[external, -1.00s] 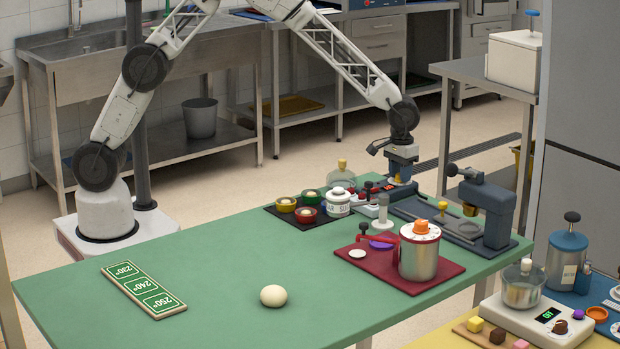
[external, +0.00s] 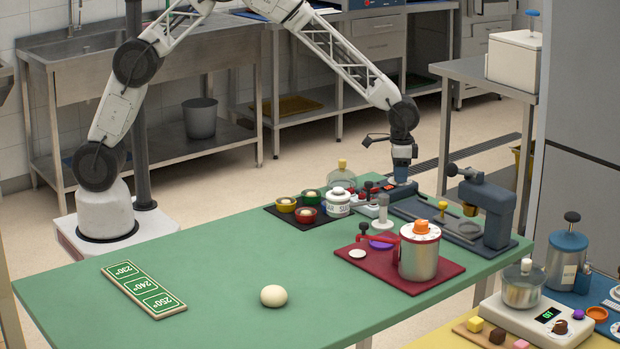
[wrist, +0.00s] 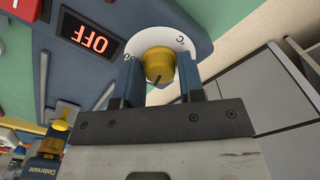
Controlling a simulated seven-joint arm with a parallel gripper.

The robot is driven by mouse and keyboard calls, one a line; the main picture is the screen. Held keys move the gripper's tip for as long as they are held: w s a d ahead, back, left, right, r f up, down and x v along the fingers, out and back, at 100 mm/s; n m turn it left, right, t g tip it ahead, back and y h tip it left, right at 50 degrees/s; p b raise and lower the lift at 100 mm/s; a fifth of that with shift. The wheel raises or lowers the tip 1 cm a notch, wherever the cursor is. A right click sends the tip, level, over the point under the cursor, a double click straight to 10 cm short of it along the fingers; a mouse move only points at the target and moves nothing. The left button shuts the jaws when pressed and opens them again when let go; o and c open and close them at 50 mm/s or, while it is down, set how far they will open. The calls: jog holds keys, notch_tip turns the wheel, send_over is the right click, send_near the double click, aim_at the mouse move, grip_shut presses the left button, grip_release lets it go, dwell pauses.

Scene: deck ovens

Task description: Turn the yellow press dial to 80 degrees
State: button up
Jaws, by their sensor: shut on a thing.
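The yellow press dial (wrist: 158,66) sits on a white round scale plate (wrist: 172,38) marked with °C, on the blue-grey body of the press (external: 488,205). My gripper (wrist: 158,82) is shut on the dial, one dark blue finger on each side. A small dark mark shows on the dial's edge facing my gripper. Most scale numbers are hidden or cut off. The display (wrist: 90,38) beside it reads OFF in red, upside down in the wrist view. In the external view my gripper (external: 403,180) points straight down at the press's left end and hides the dial.
A steel pot with an orange knob (external: 421,227) stands on a red board (external: 375,276). A black tray (external: 283,221) with small bowls and jars is left of the press. A dough ball (external: 274,296) and a green temperature strip (external: 144,290) lie on the green table.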

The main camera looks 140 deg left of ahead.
jog(key=m, duration=0.3)
jog(key=shift+m, duration=2.3)
jog(key=o, duration=0.9)
jog(key=shift+r, duration=0.1)
jog(key=shift+r, duration=3.85)
